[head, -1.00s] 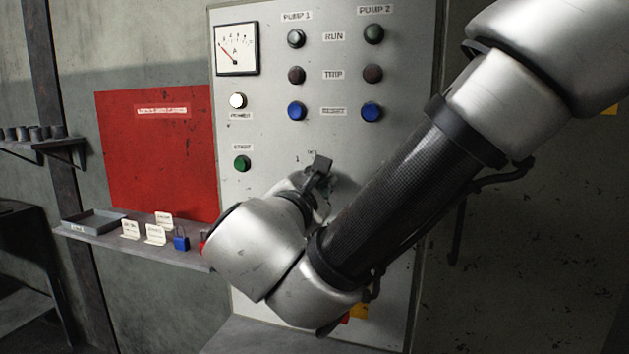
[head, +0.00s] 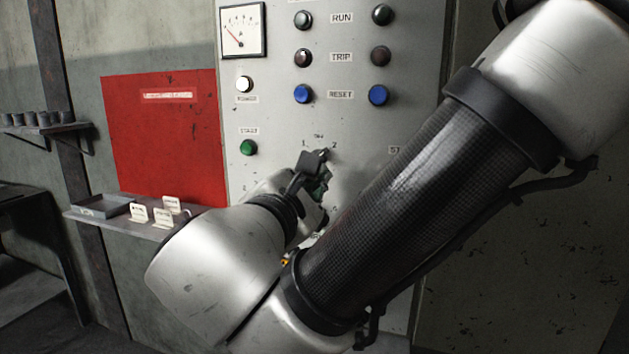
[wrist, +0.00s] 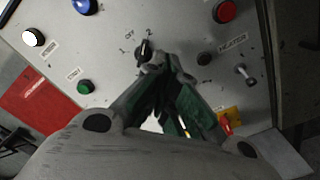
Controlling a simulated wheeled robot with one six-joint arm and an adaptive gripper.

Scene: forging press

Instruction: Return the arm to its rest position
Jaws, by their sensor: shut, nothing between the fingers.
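My arm crosses the head view from the upper right down to the lower middle, its elbow bent and its wrist raised toward the grey control panel (head: 420,60). My gripper (head: 320,186) is in front of the panel's lower part, partly hidden by my own wrist. In the wrist view my gripper (wrist: 165,66) is shut and empty, its tips close together. A black selector knob (wrist: 143,50) marked 1, OFF, 2 shows just beyond the tips. I cannot tell whether the tips touch it.
A green start button (head: 248,147) and blue reset buttons (head: 378,95) are on the panel. A red board (head: 160,130) and a small shelf (head: 125,220) with tags are at left. A red button (wrist: 226,11) and a toggle lever (wrist: 246,75) lie right of my gripper.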

